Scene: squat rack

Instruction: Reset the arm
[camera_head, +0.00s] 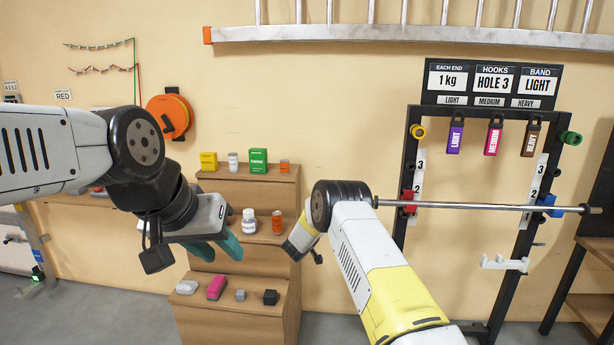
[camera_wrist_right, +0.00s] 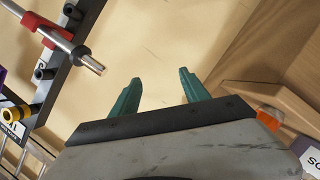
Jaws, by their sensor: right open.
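My left arm comes in from the left in the head view, and its gripper (camera_head: 217,248) hangs in front of the wooden stepped shelf. Its two teal fingers are apart with nothing seen between them. My right arm reaches up from the bottom, bent at the black joint, and its hand is mostly hidden behind the arm. In the right wrist view, the right gripper (camera_wrist_right: 160,88) has its teal fingers apart and empty, facing the plain wall. The barbell bar (camera_head: 470,206) rests across the black rack (camera_head: 398,225), clear of both grippers.
The stepped shelf (camera_head: 250,186) holds boxes, bottles and small blocks. A sign (camera_head: 492,82) and purple, pink and brown bands (camera_head: 455,135) are on the rack. An orange reel (camera_head: 172,115) hangs on the wall. In the wrist view, the bar end (camera_wrist_right: 88,60) is left of the fingers.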

